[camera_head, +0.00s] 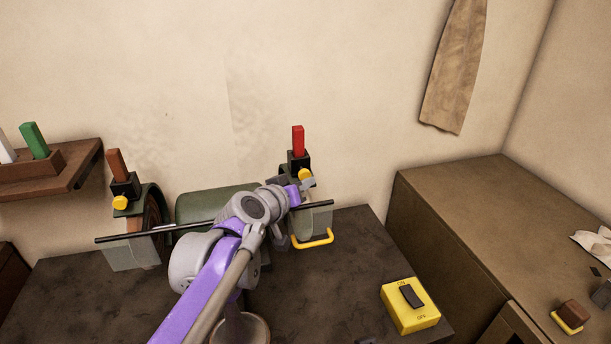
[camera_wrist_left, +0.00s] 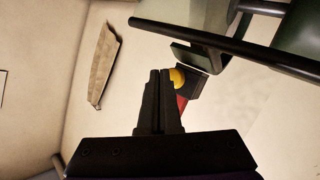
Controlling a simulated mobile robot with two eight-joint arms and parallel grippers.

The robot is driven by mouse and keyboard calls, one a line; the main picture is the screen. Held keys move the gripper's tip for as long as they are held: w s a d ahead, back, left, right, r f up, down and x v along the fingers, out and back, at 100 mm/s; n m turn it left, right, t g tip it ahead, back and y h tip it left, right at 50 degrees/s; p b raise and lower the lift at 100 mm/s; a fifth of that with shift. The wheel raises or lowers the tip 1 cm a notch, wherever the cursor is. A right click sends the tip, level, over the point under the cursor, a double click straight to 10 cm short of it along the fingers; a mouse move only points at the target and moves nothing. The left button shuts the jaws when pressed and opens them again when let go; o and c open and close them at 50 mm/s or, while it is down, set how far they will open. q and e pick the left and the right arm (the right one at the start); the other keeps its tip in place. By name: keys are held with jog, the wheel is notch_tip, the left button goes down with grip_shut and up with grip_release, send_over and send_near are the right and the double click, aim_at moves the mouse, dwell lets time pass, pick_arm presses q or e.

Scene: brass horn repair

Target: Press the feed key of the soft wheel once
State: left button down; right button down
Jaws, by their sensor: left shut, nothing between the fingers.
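A buffing machine (camera_head: 216,204) with a wheel station at each end stands on the dark bench. The right station's yellow feed key (camera_head: 306,175) sits on a black holder with a red bar (camera_head: 298,140). My left gripper (camera_head: 302,184) is shut and empty, close by this key. In the left wrist view the fingertips (camera_wrist_left: 160,73) lie just left of the yellow key (camera_wrist_left: 177,78); contact cannot be told. The left station has a yellow key (camera_head: 120,202), a brown bar (camera_head: 116,166) and a brownish wheel (camera_head: 153,217). My arm hides the right wheel. My right gripper is not in view.
A black rod (camera_head: 130,237) and clear guards (camera_head: 132,255) run along the machine's front. A yellow handle (camera_head: 315,241) is below the right station. A yellow switch box (camera_head: 409,305) stands front right. A brown cabinet (camera_head: 460,220) is at right, a bar shelf (camera_head: 60,182) at left.

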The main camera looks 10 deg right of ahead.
pick_arm(q)
jog(key=shift+w, duration=0.2)
jog(key=shift+s, duration=0.15)
jog(key=shift+w, duration=0.7)
dwell(0.5)
jog(key=shift+s, duration=1.1)
jog(key=s, duration=0.5)
jog(key=shift+d, duration=0.1)
